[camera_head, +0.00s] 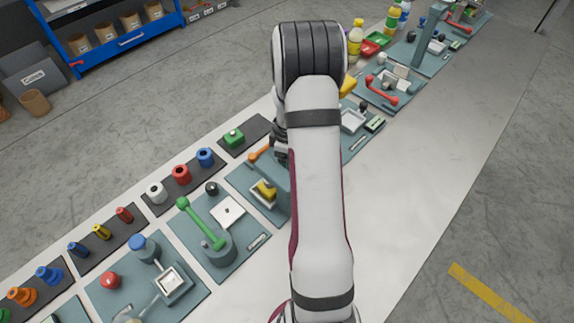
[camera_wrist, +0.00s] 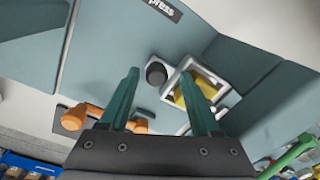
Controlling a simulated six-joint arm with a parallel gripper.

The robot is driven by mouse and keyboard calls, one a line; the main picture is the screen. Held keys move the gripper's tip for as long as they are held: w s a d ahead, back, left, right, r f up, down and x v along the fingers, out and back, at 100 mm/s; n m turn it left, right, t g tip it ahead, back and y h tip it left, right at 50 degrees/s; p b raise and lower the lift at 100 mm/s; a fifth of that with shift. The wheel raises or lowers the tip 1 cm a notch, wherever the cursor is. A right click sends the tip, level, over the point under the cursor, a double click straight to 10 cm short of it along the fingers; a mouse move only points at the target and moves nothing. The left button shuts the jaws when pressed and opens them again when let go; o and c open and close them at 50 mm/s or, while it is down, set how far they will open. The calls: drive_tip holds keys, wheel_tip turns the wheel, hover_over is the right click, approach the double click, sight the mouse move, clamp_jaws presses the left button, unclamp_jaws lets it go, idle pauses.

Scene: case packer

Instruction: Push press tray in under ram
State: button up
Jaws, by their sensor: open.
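The press tray (camera_wrist: 226,88), a pale square frame with a yellow block (camera_wrist: 208,84) in it, lies on the teal press board right of centre in the wrist view. It also shows in the head view (camera_head: 259,203), left of my arm. A black round knob (camera_wrist: 156,73) is beside the tray. My gripper (camera_wrist: 160,72) is open, with its two teal fingers pointing toward the board. The knob appears between the fingertips, and the right finger covers part of the tray. Contact cannot be told. I cannot clearly make out the ram. My arm hides part of this station in the head view.
An orange handle (camera_head: 260,152) stands at the back of the station; an orange part (camera_wrist: 75,117) shows near the left finger. A green lever (camera_head: 201,222) stands on the neighbouring board. More stations line the bench behind my arm. The bench strip (camera_head: 410,180) to the right is clear.

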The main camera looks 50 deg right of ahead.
drive_tip(key=shift+r, duration=0.1)
wheel_tip(320, 180, up, 16)
drive_tip(key=shift+w+d+f, duration=0.2)
drive_tip(key=shift+d, duration=0.2)
drive_tip(key=s+a+r+m, duration=0.3)
drive_tip(key=a, duration=0.7)
drive_tip(key=s+a+r+m, duration=0.2)
drive_tip(key=s+a+m, duration=0.15)
drive_tip(key=a, duration=0.75)
drive_tip(key=s+a+f+m+y, duration=0.1)
drive_tip(key=s+a+m, duration=0.3)
drive_tip(key=s+a, duration=0.4)
drive_tip(key=s+f, duration=0.1)
drive_tip(key=s, duration=0.2)
drive_tip(key=shift+a+f, duration=0.2)
drive_tip(key=shift+a, duration=0.1)
drive_tip(key=shift+m, duration=0.25)
drive_tip(key=shift+c, duration=0.3)
